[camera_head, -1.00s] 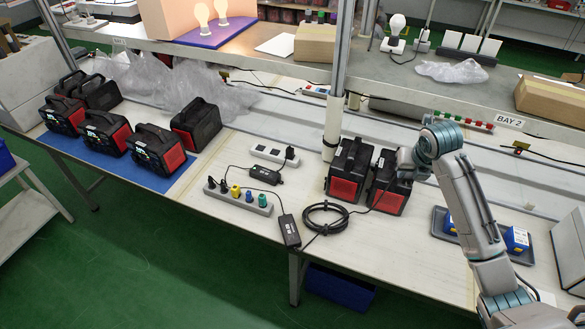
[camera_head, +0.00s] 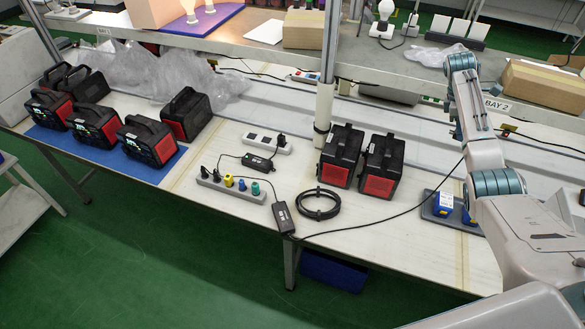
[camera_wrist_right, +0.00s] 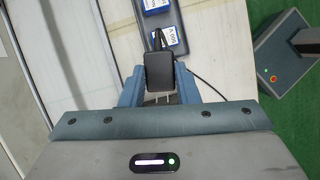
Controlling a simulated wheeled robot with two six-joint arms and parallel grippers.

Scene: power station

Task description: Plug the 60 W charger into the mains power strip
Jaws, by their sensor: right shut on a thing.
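My right gripper shows in the right wrist view (camera_wrist_right: 159,84), its blue fingers shut on a black plug-in block (camera_wrist_right: 159,70) with metal prongs towards the camera. I take it for the charger; no wattage is readable. In the head view the right arm hides the block. A dark cable (camera_head: 385,219) runs from a black brick (camera_head: 284,219) at the table's front edge towards this gripper. A grey strip (camera_head: 232,187) holds several coloured and black plugs. A whiter strip (camera_head: 262,143) behind it holds one black plug and has bare sockets. My left gripper is out of view.
Another black brick (camera_head: 257,162) lies between the strips. A coiled black cable (camera_head: 317,204) lies right of them. Two black-and-red power units (camera_head: 341,157) (camera_head: 381,168) stand beside an upright post (camera_head: 324,110). A tray (camera_head: 428,211) with blue boxes is under the right arm.

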